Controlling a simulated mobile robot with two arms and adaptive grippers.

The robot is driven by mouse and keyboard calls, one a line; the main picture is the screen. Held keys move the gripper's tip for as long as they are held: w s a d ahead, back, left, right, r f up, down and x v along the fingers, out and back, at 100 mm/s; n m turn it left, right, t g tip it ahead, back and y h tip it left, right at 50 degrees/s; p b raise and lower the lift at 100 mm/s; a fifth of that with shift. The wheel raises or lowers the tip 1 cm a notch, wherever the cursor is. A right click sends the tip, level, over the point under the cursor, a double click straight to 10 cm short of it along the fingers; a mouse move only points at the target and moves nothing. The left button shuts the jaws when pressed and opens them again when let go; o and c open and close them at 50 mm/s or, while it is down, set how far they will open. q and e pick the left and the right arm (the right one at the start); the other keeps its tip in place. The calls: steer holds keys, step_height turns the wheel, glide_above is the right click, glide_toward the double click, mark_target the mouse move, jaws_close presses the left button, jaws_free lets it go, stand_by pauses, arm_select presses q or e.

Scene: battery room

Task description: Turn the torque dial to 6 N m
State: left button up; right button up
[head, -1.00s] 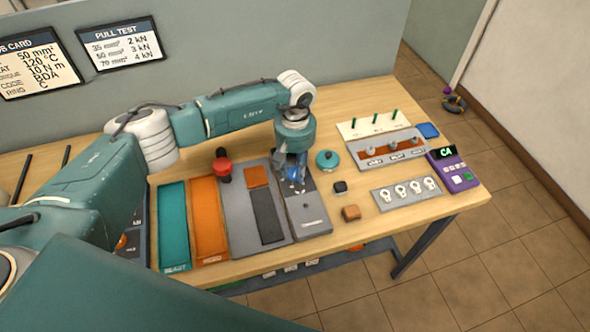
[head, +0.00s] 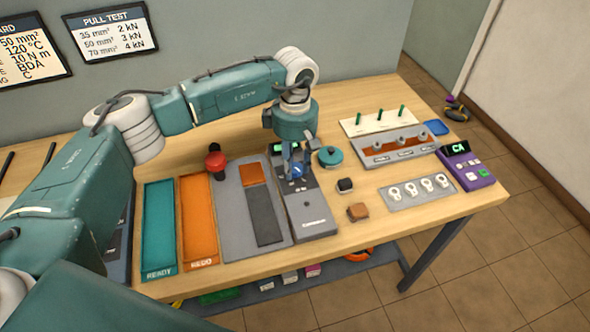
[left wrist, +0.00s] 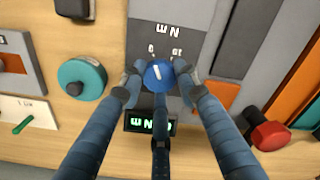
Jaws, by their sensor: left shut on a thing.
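The blue torque dial (left wrist: 159,74) has a white pointer line and sits on a grey torque unit (head: 312,215) marked N m. My left gripper (left wrist: 158,78) is shut on the dial, one fingertip on each side; it also shows from above in the head view (head: 297,168). In the left wrist view the pointer is slightly tilted, and small scale numbers sit beside the dial, upside down. The unit's green display (left wrist: 150,122) shows N m, but my gripper covers part of it and I cannot read the value. My right gripper is not in view.
A teal round-topped object (head: 330,157) stands right of the unit, and a red knob (head: 215,161) to its left. Orange (head: 199,215) and teal (head: 159,225) trays lie further left. Small black (head: 345,185) and brown (head: 358,211) blocks lie near the unit's right side.

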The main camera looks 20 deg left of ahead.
arm_select(q)
steer(key=n+b, duration=0.2)
steer(key=n, duration=0.1)
steer(key=shift+w+n, duration=0.1)
steer(key=shift+n, duration=0.3)
steer(key=n+b, duration=0.1)
steer(key=n, duration=0.1)
steer(key=shift+n+b, duration=0.3)
steer(key=shift+b, duration=0.05)
steer(key=n+b, duration=0.1)
steer(key=n, duration=0.2)
steer(key=shift+r+n+b, duration=0.15)
steer(key=shift+n+b, duration=0.5)
steer(key=shift+n, duration=1.05)
steer(key=o, duration=1.2)
steer(key=shift+c, duration=0.2)
